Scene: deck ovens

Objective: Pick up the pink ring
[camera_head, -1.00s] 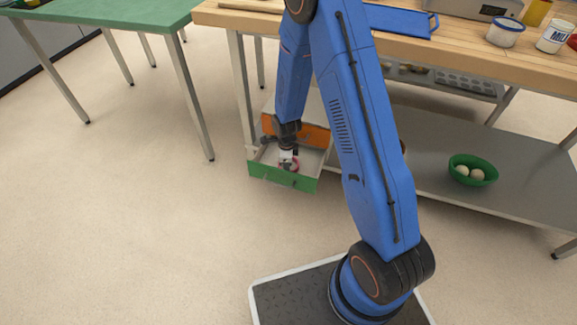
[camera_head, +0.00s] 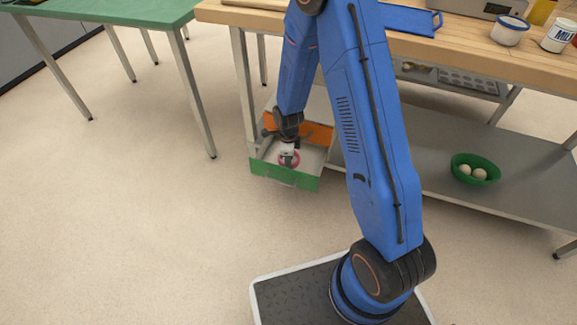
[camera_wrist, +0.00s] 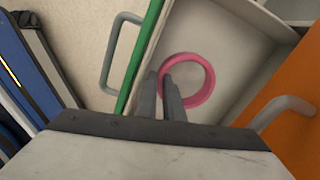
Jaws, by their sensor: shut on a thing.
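The pink ring (camera_head: 289,158) shows at the end of my arm, over the open drawer (camera_head: 268,175) with the green front. In the wrist view the pink ring (camera_wrist: 208,84) is a round band, and my gripper (camera_wrist: 168,85) is shut on the left side of its wall. The drawer's pale floor (camera_wrist: 225,45) shows through and around the ring. The ring seems raised from the drawer floor, but the exact gap is hard to tell.
An orange drawer front (camera_head: 316,134) stands behind the open drawer. The lower shelf (camera_head: 440,190) with a green bowl (camera_head: 475,169) of eggs lies to the right. The wooden bench top (camera_head: 470,62) is above. Open floor lies to the left.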

